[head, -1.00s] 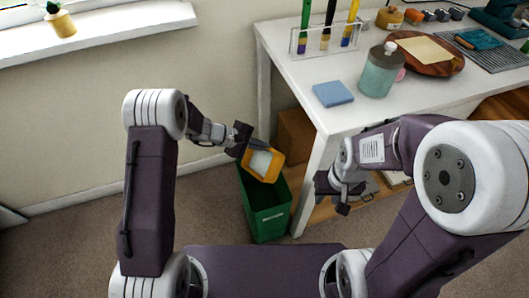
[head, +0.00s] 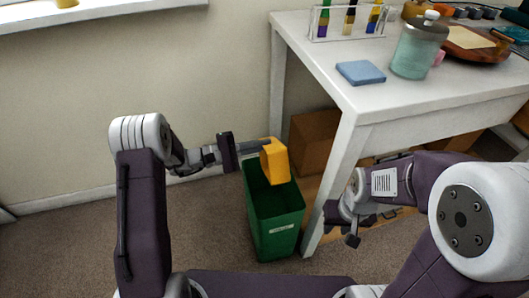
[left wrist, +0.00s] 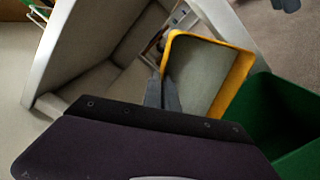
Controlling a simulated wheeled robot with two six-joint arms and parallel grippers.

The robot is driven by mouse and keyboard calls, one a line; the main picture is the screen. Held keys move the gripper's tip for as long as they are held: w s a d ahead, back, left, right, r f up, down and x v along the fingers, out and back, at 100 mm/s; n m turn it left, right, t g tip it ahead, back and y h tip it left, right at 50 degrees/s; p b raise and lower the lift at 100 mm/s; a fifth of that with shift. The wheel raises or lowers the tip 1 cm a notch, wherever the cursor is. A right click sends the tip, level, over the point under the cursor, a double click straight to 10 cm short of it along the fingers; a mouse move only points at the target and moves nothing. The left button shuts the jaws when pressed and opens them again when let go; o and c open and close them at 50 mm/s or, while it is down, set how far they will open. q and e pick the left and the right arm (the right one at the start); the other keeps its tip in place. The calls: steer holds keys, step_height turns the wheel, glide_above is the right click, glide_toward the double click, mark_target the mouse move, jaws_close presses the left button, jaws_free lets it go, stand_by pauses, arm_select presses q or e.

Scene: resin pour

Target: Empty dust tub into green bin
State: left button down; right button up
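The yellow dust tub (head: 275,161) is held above the mouth of the green bin (head: 274,227), tipped on its side. My left gripper (head: 264,147) is shut on the tub's wall. In the left wrist view the fingers (left wrist: 163,92) meet the near edge of the tub (left wrist: 176,52), whose yellow rim frames a grey inside; I cannot tell how much dust is in it. The green bin (left wrist: 285,118) lies to the right below it there. My right gripper (head: 352,222) hangs low beside the table, apart from the bin; its fingers are not clear.
The white table (head: 325,75) stands right of the bin, with its leg close by. A blue sponge-like block (head: 361,72) and a glass jar (head: 416,48) are on it. A cardboard box (head: 312,140) sits beneath. Carpet left of the bin is clear.

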arm_select(q)
steer(key=h+b, duration=0.1)
steer(key=b, duration=0.1)
steer(key=a+f+h+b, duration=0.1)
steer(key=b, duration=0.1)
steer(key=shift+s+f+t, duration=0.15)
steer(key=shift+f+t, duration=0.1)
steer(key=shift+t, duration=0.15)
steer(key=shift+a+r+h+b, duration=0.2)
steer(key=shift+r+h+b, duration=0.05)
steer(key=shift+h+b, duration=0.45)
